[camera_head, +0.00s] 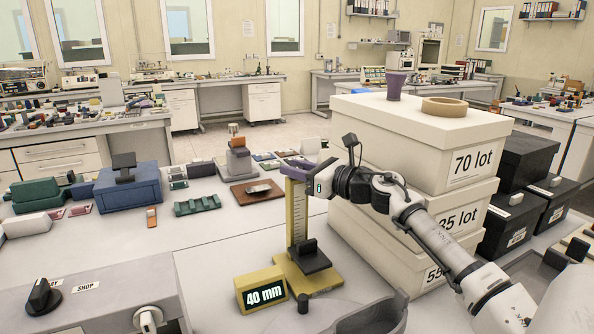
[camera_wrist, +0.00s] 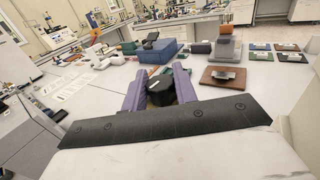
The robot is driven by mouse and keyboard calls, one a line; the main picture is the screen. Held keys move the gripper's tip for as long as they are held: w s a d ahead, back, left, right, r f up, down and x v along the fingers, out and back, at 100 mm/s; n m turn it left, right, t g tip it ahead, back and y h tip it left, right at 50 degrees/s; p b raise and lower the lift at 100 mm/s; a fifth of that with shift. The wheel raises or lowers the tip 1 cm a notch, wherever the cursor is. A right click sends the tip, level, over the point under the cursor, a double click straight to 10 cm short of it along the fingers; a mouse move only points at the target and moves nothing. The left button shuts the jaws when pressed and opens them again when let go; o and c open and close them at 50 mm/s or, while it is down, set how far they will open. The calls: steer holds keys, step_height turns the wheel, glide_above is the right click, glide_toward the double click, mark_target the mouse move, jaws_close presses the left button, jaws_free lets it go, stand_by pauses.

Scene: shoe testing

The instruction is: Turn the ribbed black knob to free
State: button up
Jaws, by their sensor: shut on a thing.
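A yellow column stand (camera_head: 297,215) with a graduated face stands on the grey bench, a black block on its lower part. My gripper (camera_head: 296,169) is at the top of the column, its purple fingers lying over it. In the wrist view my gripper (camera_wrist: 158,92) has a finger on each side of a black knob (camera_wrist: 160,88) with a small pale mark on top. The fingers are shut on it. The knob is hidden behind the fingers in the head view. Its ribs and any position label are too small to tell.
A yellow display (camera_head: 265,294) reading "40 mm" sits at the stand's foot. Stacked white boxes (camera_head: 400,140) stand close to the right, beside my arm. A grey panel (camera_head: 110,290) with a black pointer knob (camera_head: 42,296) is at the lower left.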

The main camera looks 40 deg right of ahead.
steer(key=o, duration=0.9)
steer(key=shift+o, duration=0.2)
step_height(320, 180, up, 20)
steer(key=b, duration=0.2)
steer(key=shift+b, duration=0.4)
